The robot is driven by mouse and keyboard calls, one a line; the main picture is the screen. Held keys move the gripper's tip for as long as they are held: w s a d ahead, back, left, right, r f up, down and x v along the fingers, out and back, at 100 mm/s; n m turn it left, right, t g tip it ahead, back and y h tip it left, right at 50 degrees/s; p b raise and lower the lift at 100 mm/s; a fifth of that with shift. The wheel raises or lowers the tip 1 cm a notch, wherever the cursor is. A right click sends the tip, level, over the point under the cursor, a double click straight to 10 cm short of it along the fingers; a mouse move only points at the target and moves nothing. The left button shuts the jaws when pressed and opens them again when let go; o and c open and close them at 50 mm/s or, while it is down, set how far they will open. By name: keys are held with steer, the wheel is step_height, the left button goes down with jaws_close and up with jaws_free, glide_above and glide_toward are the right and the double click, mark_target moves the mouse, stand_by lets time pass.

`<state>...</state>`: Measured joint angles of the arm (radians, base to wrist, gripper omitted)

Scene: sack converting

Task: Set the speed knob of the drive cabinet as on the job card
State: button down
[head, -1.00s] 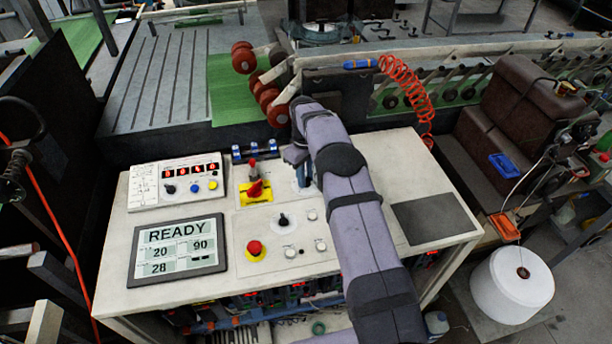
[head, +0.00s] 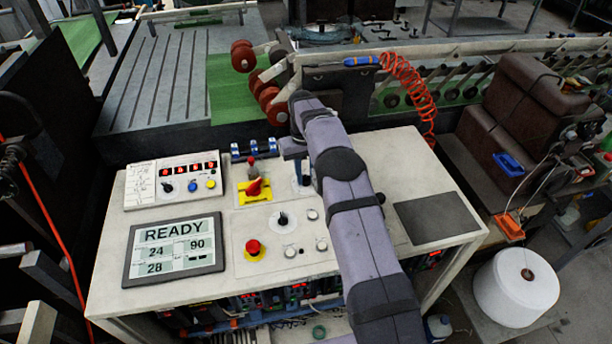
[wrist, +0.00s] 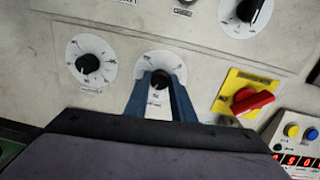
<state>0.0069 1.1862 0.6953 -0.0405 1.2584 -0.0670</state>
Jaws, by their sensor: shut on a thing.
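In the wrist view my gripper (wrist: 161,80) is shut on a small black knob (wrist: 160,79) in the middle of a round white dial (wrist: 161,60). Its blue fingers stand on either side of the knob. The dial's lettering is too blurred to read. In the head view the arm and gripper (head: 301,172) hide most of this knob.
A second black knob on a dial (wrist: 88,63) is beside the held one. A red switch on a yellow plate (head: 254,189), another black knob (head: 283,219) and a red button (head: 253,247) are close by. A dark pad (head: 437,218) lies to the right.

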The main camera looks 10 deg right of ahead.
mark_target(305, 178)
steer(key=shift+m, duration=0.4)
steer(key=shift+w+r, duration=0.1)
steer(key=c, duration=1.5)
jaws_free()
step_height(305, 178, up, 7)
steer(key=shift+a+f+b, duration=0.1)
steer(key=shift+a+b, duration=0.05)
steer(key=shift+b, duration=0.85)
steer(key=shift+r, duration=0.2)
